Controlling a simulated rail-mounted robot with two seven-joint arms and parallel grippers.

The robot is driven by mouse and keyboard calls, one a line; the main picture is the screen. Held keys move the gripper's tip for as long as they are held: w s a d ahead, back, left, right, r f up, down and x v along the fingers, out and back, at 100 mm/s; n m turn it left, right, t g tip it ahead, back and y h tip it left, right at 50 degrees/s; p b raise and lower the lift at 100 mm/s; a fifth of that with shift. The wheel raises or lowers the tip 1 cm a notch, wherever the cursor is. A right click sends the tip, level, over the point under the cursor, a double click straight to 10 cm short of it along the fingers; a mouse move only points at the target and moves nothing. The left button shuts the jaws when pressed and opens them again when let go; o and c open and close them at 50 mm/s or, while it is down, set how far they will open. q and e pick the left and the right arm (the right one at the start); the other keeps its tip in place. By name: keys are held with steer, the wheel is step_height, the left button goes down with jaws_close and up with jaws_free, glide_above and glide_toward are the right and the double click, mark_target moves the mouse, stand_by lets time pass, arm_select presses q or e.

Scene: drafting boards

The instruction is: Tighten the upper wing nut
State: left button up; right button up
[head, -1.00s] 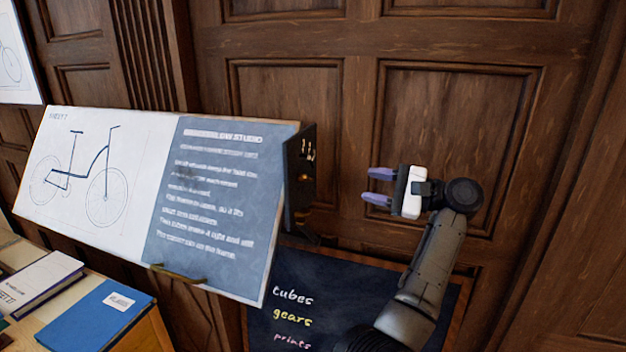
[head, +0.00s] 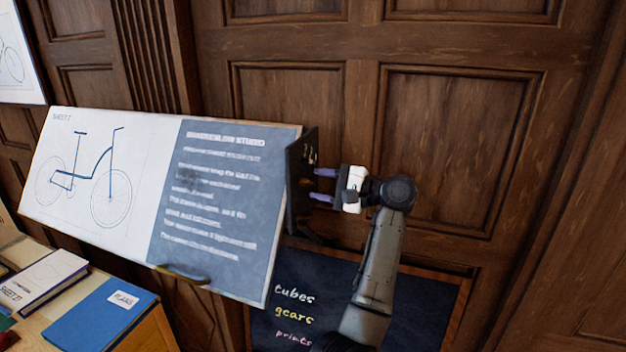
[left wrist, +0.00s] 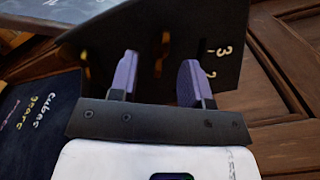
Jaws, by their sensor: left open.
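The drafting board (head: 222,215) is tilted, with a dark upright side plate (head: 296,205) at its right edge. My left gripper (head: 318,185) is at the right of that plate, its two purple fingers apart and pointing at it. In the left wrist view the fingers (left wrist: 158,75) reach close to the dark plate (left wrist: 140,28), which carries pale numerals. A small brass-coloured part shows between the fingers, too blurred to tell as the wing nut. In the head view the upper wing nut cannot be made out behind the fingers. My right gripper is not in view.
A dark chalkboard (head: 285,322) with "tubes, gears, prints" stands low behind my arm. A blue book (head: 105,315) and a white one (head: 45,280) lie on a wooden surface at lower left. Wood panelling (head: 450,150) is behind; the space right of my gripper is free.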

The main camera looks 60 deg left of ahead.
arm_select(q)
steer(key=shift+x, duration=1.1)
steer(key=shift+c, duration=0.4)
jaws_close()
